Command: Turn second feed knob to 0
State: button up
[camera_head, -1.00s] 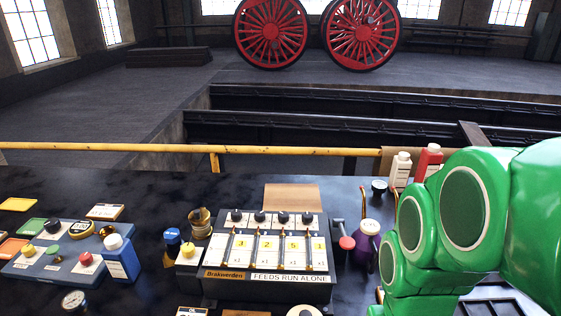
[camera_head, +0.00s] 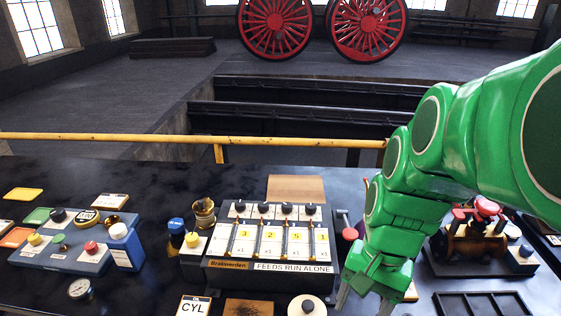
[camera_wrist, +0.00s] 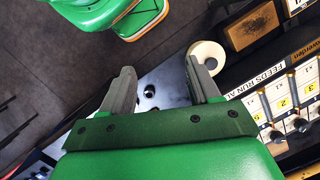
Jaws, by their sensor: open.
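The feed unit is a dark box labelled "FEEDS RUN ALONE" (camera_head: 292,268), with several white feed columns side by side. A black knob tops each column. The second feed knob from the left (camera_head: 264,208) stands above a yellow window that appears to read 2. My gripper (camera_head: 364,298) is open and empty at the unit's right front corner, away from the knobs. In the wrist view my gripper (camera_wrist: 160,72) has its fingers spread over the bench. The feed unit (camera_wrist: 272,82) lies to the right there, partly cut off, and I cannot tell which knob is second.
A red-ended lever (camera_head: 349,234) stands between the unit and my arm. A round cream knob (camera_head: 307,306) sits in front of the unit. A blue control box (camera_head: 75,250) is at left, a small brass and red model (camera_head: 470,240) at right. A yellow rail (camera_head: 110,137) runs behind.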

jog(key=w+a+r+m+t, duration=0.1)
jog(key=w+a+m, duration=0.15)
jog(key=w, duration=0.35)
jog(key=w+a+m, duration=0.1)
jog(key=w+m, duration=0.2)
jog(key=w, duration=0.4)
jog(key=m+t+y, duration=0.2)
jog(key=m+y, duration=0.1)
jog(key=m, duration=0.6)
send_near(264, 204)
jog(key=shift+x, duration=4.4)
jog(key=shift+w, duration=0.15)
jog(key=c, duration=1)
jog(key=shift+c, duration=0.2)
